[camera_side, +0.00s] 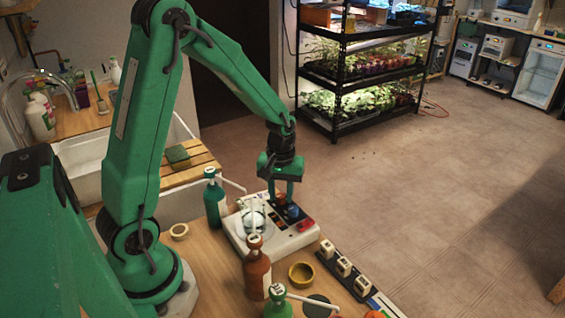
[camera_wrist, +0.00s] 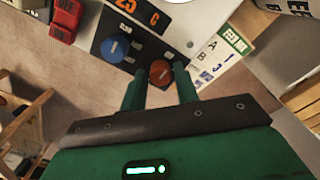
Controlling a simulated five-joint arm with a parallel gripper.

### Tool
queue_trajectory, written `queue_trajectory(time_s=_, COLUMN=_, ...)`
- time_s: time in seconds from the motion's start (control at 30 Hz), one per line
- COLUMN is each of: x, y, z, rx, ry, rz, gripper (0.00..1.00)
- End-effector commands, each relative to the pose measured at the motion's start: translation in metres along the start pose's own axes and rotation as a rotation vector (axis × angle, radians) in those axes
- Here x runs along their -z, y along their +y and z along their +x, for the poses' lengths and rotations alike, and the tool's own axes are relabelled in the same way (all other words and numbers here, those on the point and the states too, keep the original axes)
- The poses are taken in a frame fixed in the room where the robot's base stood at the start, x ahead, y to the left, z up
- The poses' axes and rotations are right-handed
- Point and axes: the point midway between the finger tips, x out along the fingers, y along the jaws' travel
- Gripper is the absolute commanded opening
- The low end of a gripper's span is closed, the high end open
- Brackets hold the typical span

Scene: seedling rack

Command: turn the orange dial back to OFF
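The orange dial (camera_wrist: 160,72) is on the dark panel of a white bench device (camera_side: 268,245). A light mark shows on its face, but I cannot read its setting or any OFF label. My gripper (camera_wrist: 161,78) is open, with one green finger on each side of the orange dial and a small gap visible on both sides. In the side view my gripper (camera_side: 284,195) points down over the device's panel, and its fingers largely hide the orange dial.
A blue dial (camera_wrist: 115,48) sits beside the orange one, with a red switch (camera_wrist: 65,20) farther left. A glass vessel (camera_side: 252,218) stands on the device. A green bottle (camera_side: 215,202) and a brown bottle (camera_side: 257,272) stand close by.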

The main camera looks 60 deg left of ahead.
Motion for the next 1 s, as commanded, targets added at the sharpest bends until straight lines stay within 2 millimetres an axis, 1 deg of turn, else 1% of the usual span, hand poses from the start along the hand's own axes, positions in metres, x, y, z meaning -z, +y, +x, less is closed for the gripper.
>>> queue_trajectory(time_s=0.03, x=0.000, y=0.000, z=0.000, rx=0.000, ry=0.000, rz=0.000, gripper=0.41)
queue_trajectory(time_s=0.07, x=0.000, y=0.000, z=0.000, rx=0.000, ry=0.000, rz=0.000, gripper=0.45)
queue_trajectory(time_s=0.37, x=0.000, y=0.000, z=0.000, rx=0.000, ry=-0.001, rz=0.001, gripper=0.45)
queue_trajectory(time_s=0.57, x=0.000, y=0.000, z=-0.007, rx=-0.001, ry=0.001, rz=0.001, gripper=0.45)
queue_trajectory(time_s=0.77, x=0.000, y=0.000, z=-0.027, rx=-0.001, ry=0.002, rz=0.001, gripper=0.45)
queue_trajectory(time_s=1.0, x=0.000, y=0.000, z=-0.058, rx=-0.001, ry=0.002, rz=0.001, gripper=0.45)
